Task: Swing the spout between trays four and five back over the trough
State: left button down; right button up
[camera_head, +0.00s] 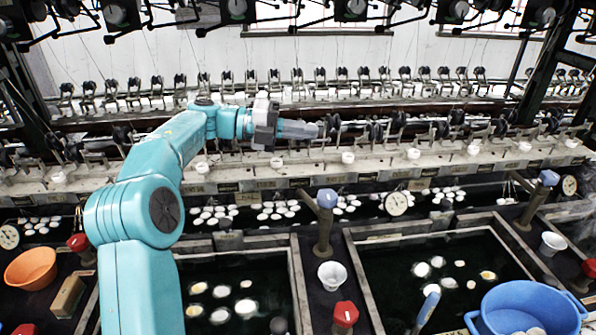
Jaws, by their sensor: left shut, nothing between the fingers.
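My left arm rises from the lower left, and its left gripper (316,131) is shut and empty over the row of reeling fittings behind the basins. A brown spout post with a blue top (325,222) stands between the two front basins, well below and apart from the gripper. A similar blue-topped spout (537,198) stands farther right. I cannot read any tray numbers, so I cannot tell which spout is between four and five. A long dark water trough (375,208) with white cocoons runs behind the front basins. My right gripper is not in view.
Front basins (297,285) hold dark water and cocoons. A white cup (332,274), red-topped knobs (345,315), a blue bowl (527,310) and an orange bowl (31,268) stand around them. Thin threads and black fittings hang above.

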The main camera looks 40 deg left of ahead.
pick_arm(q)
jog(key=m, duration=0.2)
jog(key=m+t+y+b, duration=0.3)
jog(key=m+y, duration=0.1)
jog(key=m, duration=0.8)
send_near(312, 207)
notch_tip(312, 207, up, 3)
jog(key=s+a+f+n+t+y+b, duration=0.1)
jog(key=s+a+f+n+y+b, duration=0.15)
jog(key=s, duration=0.35)
jog(key=a+p+x, duration=0.1)
jog(key=p+x, duration=0.2)
jog(key=x, duration=1)
jog(key=shift+w+r+y, duration=0.3)
jog(key=shift+w+y, duration=0.05)
